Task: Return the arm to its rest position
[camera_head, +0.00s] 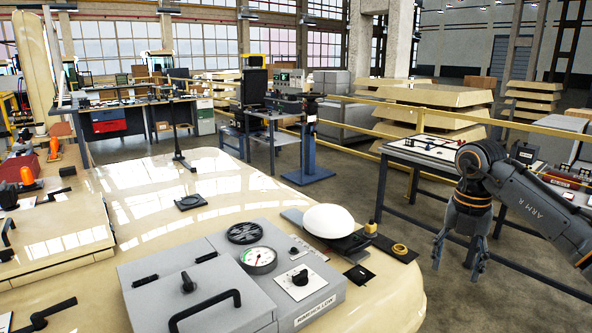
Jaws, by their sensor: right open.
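My right arm (541,209) comes in from the right. Its gripper (458,262) hangs pointing down over the floor, to the right of the cream panel (143,216). Its fingers are apart with nothing between them, and it touches nothing that I can see. My left arm and gripper are not in view.
A grey control box (217,291) with a dial gauge (258,260) and handles sits on the panel. A white dome (328,221) and a yellow ring (400,249) lie near its right edge. A dark-legged table (425,153) stands behind my right arm.

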